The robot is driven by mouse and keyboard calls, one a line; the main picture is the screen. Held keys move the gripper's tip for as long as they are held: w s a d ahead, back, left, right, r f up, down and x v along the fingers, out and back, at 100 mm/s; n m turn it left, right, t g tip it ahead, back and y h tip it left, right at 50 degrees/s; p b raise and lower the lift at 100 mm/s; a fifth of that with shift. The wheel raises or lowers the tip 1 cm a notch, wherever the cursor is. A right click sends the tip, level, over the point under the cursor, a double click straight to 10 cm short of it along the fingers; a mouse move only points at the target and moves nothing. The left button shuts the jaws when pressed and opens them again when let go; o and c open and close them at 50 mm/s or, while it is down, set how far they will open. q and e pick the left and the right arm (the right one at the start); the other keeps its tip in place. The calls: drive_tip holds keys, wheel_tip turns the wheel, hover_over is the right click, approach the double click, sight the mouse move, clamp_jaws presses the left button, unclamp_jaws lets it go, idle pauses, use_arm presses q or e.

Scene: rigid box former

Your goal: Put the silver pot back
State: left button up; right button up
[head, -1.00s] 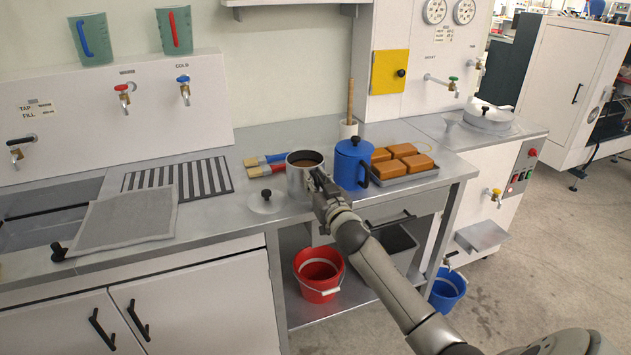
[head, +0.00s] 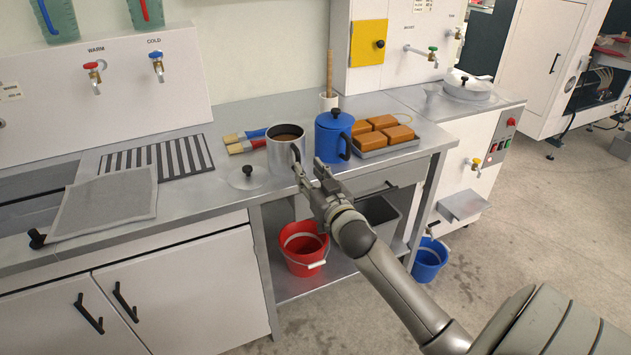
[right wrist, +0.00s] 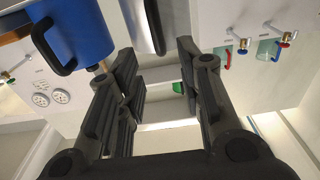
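The silver pot (head: 287,160) stands upright on the steel counter (head: 225,200), with brown liquid in it and its dark handle facing my right gripper. Its lid (head: 247,178), clear-looking with a black knob, lies on the counter to the left of the pot. My right gripper (head: 311,172) is open and empty, just in front of the handle at the counter's front edge. In the right wrist view the fingers are apart, and part of the silver pot (right wrist: 136,22) with its handle shows beyond them. My left gripper is not in view.
A blue pot (head: 331,140) stands close to the right of the silver pot, with a tray of orange-brown blocks (head: 380,134) beyond. Two brushes (head: 246,140) lie at the left. A striped mat (head: 155,158) and a grey screen (head: 105,202) lie further left.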

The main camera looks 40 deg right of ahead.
drive_tip(key=shift+v, duration=1.5)
drive_tip(key=s+a+f+n+g+y, duration=0.1)
drive_tip(key=s+f+g, duration=0.15)
drive_tip(key=f, duration=1.05)
drive_tip(key=s+a+f+g, duration=0.1)
drive_tip(key=f+g, duration=0.2)
drive_tip(key=f, duration=1)
drive_tip(key=s+a+f+n+g+y, duration=0.1)
drive_tip(key=s+a+f+g, duration=0.15)
drive_tip(key=s+f, duration=0.6)
drive_tip(key=s+a+f+g+y, duration=0.1)
drive_tip(key=s+a+f+g, duration=0.3)
drive_tip(key=f, duration=0.8)
drive_tip(key=s+a+f+n+g, duration=0.1)
drive_tip(key=s+a+f, duration=0.2)
drive_tip(key=s, duration=0.7)
drive_tip(key=s+a+f+n+g, duration=0.1)
drive_tip(key=s+a+f+g, duration=0.1)
drive_tip(key=s+f, duration=0.5)
drive_tip(key=s+a+f+n+g+y, duration=0.1)
drive_tip(key=s+a+f, duration=0.3)
drive_tip(key=s, duration=1.1)
wheel_tip(320, 180, down, 2)
drive_tip(key=shift+s+f+g, duration=0.1)
drive_tip(key=shift+s+g, duration=0.1)
drive_tip(key=shift+g, duration=0.4)
